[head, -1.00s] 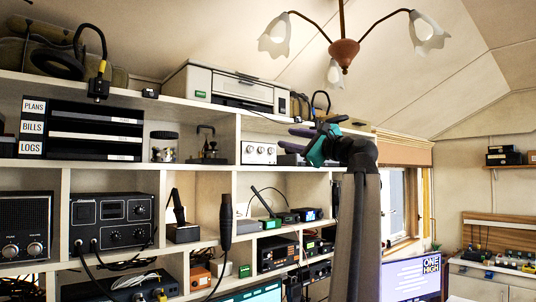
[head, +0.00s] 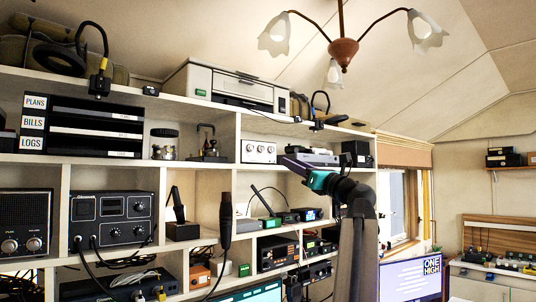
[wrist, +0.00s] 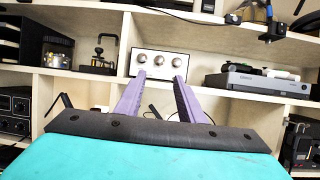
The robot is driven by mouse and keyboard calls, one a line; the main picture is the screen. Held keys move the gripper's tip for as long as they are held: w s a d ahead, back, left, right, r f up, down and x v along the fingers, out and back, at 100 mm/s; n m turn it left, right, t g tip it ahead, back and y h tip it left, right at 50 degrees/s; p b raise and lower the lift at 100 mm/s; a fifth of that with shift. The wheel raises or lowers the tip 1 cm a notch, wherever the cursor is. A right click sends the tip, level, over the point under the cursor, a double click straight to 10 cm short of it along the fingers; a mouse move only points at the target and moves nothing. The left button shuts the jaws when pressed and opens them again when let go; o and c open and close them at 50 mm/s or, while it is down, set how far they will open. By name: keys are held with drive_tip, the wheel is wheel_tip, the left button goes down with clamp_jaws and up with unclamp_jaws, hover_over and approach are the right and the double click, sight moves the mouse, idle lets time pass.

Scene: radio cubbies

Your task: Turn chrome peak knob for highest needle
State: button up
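A pale box with several round chrome knobs in a row (head: 258,151) stands on the middle shelf. It also shows straight ahead in the wrist view (wrist: 158,62). I cannot read its labels, so I cannot tell which knob is the peak knob, and no needle can be made out on it. My gripper (wrist: 160,76) has its two purple fingers spread apart with nothing between them. The fingertips lie just below the box's front in the wrist view, apparently short of it. In the head view my gripper (head: 294,164) is to the right of the box.
A black radio with a meter and knobs (head: 110,220) stands on the lower shelf at left. A grey flat device (wrist: 262,82) sits right of the knob box. A metal key-like instrument (wrist: 100,56) stands left of it. Shelf boards and an upright divider (wrist: 124,45) border the compartments.

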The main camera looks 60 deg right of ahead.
drive_tip(key=shift+w+r, duration=0.1)
drive_tip(key=shift+w, duration=0.05)
drive_tip(key=p, duration=0.4)
approach(263, 148)
drive_tip(key=x, duration=0.7)
drive_tip(key=shift+w, duration=0.2)
clamp_jaws()
